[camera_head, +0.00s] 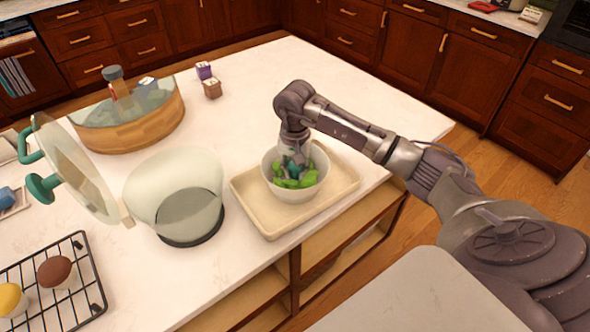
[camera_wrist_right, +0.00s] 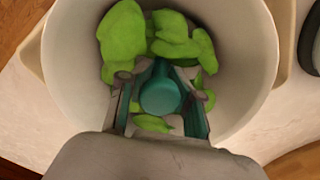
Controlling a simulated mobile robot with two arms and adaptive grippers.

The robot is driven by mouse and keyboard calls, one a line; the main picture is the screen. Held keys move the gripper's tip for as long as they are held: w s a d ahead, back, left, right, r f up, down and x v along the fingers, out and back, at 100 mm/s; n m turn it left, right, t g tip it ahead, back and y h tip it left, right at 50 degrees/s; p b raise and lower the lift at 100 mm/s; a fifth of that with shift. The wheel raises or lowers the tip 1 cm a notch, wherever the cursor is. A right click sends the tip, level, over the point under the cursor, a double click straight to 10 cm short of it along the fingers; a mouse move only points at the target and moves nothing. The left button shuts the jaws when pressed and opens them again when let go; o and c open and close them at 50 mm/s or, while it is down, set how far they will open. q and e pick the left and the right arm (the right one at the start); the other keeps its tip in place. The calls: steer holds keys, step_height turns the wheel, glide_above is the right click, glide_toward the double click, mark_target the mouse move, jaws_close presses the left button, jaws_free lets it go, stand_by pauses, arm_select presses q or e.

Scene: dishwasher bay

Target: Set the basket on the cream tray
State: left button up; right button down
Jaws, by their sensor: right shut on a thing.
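The basket (camera_head: 293,190) is a white bowl with green leaves (camera_head: 304,179) in it, upright at the middle of the cream tray (camera_head: 263,222). It appears to rest on the tray, but its underside is hidden. My right gripper (camera_head: 293,162) reaches down into the basket from above. In the right wrist view its fingers close on a teal knob (camera_wrist_right: 162,92) at the basket's middle, with leaves around it. The basket's wall (camera_wrist_right: 252,50) also shows in that view. My left gripper is not in view.
A translucent bowl (camera_head: 170,185) with a dark base stands left of the tray. A clear lid with a teal handle (camera_head: 45,187) stands tilted further left. A wooden-sided bowl (camera_head: 130,130), two small boxes (camera_head: 212,88) and a black rack (camera_head: 90,268) share the counter.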

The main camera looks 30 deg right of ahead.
steer(key=c, duration=0.8)
jaws_free()
steer(key=shift+o, duration=0.2)
steer(key=shift+r+p, duration=0.25)
steer(key=shift+p, duration=0.05)
steer(key=shift+w+r+b, duration=0.1)
steer(key=shift+r+b, duration=0.3)
step_height(320, 180, up, 10)
steer(key=b, duration=0.2)
steer(key=shift+f+b, duration=0.15)
steer(key=shift+b, duration=0.15)
steer(key=shift+r, duration=0.6)
